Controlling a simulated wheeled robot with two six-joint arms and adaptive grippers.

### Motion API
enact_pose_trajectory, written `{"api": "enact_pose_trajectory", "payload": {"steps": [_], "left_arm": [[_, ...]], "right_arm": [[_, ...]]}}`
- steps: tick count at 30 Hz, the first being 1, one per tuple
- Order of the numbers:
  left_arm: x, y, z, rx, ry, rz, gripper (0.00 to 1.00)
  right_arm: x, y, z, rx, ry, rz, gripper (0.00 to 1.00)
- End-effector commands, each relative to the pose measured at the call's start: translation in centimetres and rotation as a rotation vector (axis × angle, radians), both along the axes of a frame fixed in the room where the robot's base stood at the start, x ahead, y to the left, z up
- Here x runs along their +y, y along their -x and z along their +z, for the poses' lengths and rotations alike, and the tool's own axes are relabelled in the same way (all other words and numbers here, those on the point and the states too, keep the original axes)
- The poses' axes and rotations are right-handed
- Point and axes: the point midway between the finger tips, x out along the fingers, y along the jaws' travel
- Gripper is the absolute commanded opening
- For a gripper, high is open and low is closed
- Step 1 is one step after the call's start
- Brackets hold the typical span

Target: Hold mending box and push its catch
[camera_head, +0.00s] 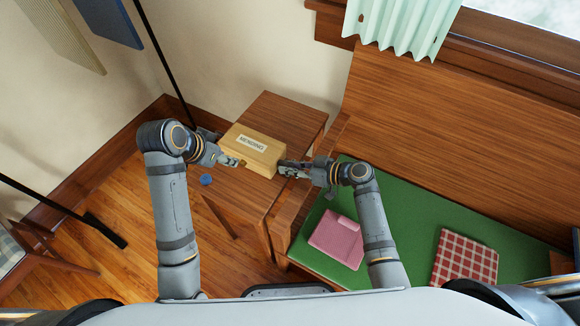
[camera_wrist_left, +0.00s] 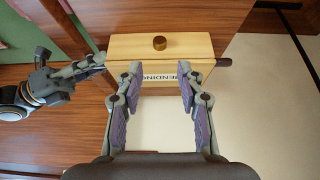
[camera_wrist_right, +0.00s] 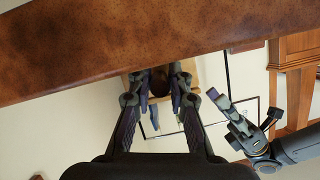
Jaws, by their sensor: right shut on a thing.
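The mending box (camera_head: 256,148), pale wood with a MENDING label, sits on the wooden side table (camera_head: 288,110). In the left wrist view, the box (camera_wrist_left: 190,45) shows a round brown catch (camera_wrist_left: 160,43) on its face and a dark handle at its right end. My right gripper (camera_head: 288,170) is shut on the box's right end, at a dark handle (camera_wrist_right: 160,84) between the fingers. The fingers partly hide this handle.
A blue round thing (camera_head: 206,180) lies at the table's left edge. A green bench seat (camera_head: 400,215) with a pink folded piece (camera_head: 337,238) and a checked cushion (camera_head: 466,260) is at right. A wooden bench arm (camera_wrist_right: 90,50) runs close across the right wrist view.

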Motion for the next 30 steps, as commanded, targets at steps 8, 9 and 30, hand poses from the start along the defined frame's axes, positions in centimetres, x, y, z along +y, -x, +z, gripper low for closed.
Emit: {"api": "enact_pose_trajectory", "payload": {"steps": [8, 9, 30], "left_arm": [[0.0, 0.0, 0.0, 0.0, 0.0, 0.0, 0.19], [0.0, 0.0, 0.0, 0.0, 0.0, 0.0, 0.13], [0.0, 0.0, 0.0, 0.0, 0.0, 0.0, 0.0]], "right_arm": [[-0.01, 0.02, -0.02, 0.001, 0.001, 0.0, 0.0], [-0.01, 0.02, -0.02, 0.001, 0.001, 0.0, 0.0], [-0.01, 0.02, -0.02, 0.001, 0.001, 0.0, 0.0]]}}
